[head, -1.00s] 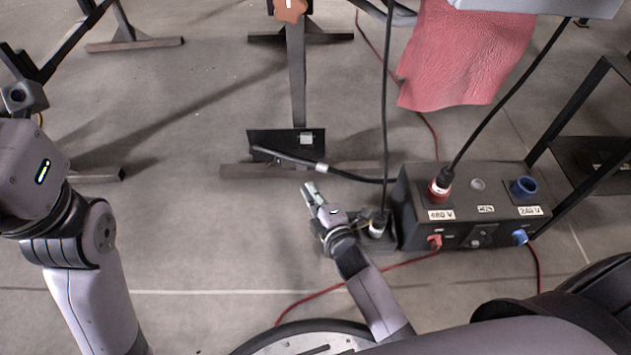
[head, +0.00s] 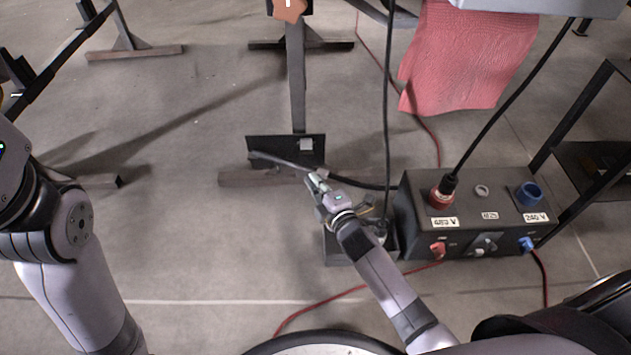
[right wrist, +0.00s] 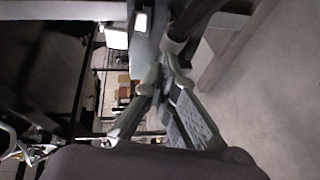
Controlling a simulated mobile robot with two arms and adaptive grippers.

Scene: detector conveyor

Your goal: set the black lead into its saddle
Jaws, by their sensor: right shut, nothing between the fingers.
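The black lead (head: 275,160) lies across the front of a black plate (head: 262,146) at the foot of the post in the head view. Its free end is on the left, and it runs right behind my right gripper (head: 316,180) toward the black box. A small pale block (head: 306,144), possibly the saddle, sits on the plate's right part. My right gripper is shut and empty, its tips at the lead; I cannot tell whether they touch. In the right wrist view its fingers (right wrist: 158,78) are together. My left gripper is out of view.
The black socket box (head: 470,215) stands right of my right arm, with a cable in its red socket (head: 442,197). Another black cable (head: 386,110) hangs vertically near the gripper. A red cloth (head: 465,60) hangs behind.

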